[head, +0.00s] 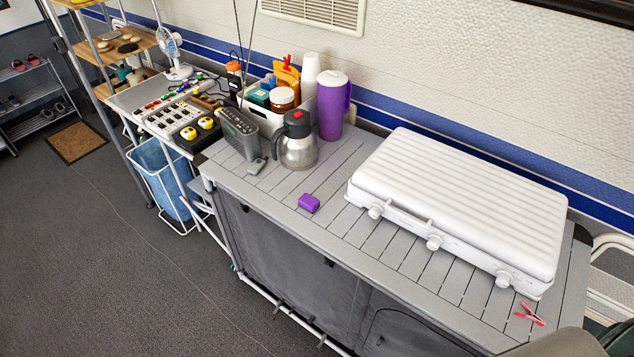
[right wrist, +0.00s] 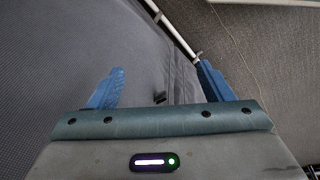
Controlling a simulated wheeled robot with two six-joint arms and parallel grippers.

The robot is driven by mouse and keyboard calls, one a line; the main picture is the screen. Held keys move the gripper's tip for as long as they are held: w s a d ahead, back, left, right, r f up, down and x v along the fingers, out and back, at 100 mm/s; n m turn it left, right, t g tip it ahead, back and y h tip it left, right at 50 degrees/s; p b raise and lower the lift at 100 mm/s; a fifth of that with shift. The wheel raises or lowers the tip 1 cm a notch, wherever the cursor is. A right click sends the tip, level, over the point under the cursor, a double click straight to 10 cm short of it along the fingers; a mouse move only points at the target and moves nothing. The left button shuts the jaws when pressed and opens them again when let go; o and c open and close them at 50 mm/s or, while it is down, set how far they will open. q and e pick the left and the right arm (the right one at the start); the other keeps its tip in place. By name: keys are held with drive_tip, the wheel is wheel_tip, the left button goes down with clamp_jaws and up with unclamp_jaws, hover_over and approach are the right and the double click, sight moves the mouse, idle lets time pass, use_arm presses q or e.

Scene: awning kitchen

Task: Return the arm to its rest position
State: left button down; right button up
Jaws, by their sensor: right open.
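My right gripper (right wrist: 160,68) shows in the right wrist view with its two blue fingers spread wide. It is open, and nothing is between the fingers. It hangs in front of the grey fabric side of the kitchen stand, with the dark floor in the upper right of that view. My right gripper does not show in the head view. My left gripper is in neither view.
The slatted table (head: 335,185) holds a closed white case stove (head: 465,205), a purple block (head: 309,203), a red peg (head: 529,314), a steel jug (head: 297,142) and a purple tumbler (head: 333,108).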

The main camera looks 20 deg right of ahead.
drive_tip(key=s+f+g+b, duration=0.1)
drive_tip(key=s+f+b, duration=0.2)
drive_tip(key=s+f, duration=1.2)
wheel_tip(320, 180, down, 3)
drive_tip(key=shift+d+r, duration=0.15)
drive_tip(key=shift+d, duration=0.2)
